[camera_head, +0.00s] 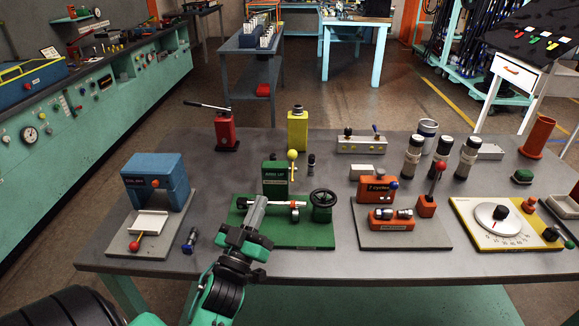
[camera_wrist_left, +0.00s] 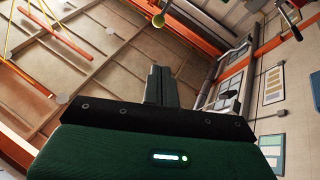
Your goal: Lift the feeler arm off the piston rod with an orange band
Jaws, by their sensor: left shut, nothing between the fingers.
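A pale piston rod (camera_head: 279,203) lies level in front of the block. A small orange band (camera_head: 295,213) shows near its right end. I cannot clearly make out where the feeler arm meets the rod. My left gripper (camera_head: 258,203) is shut and empty, at the rod's left end, hiding part of it. Its fingers are together in the wrist view (camera_wrist_left: 161,84). My right gripper is out of view.
A black handwheel (camera_head: 323,198) stands right of the rod. A blue press (camera_head: 155,180) is at left, and an orange unit (camera_head: 377,189) at right. A small dark-blue fitting (camera_head: 191,240) lies left of the green plate.

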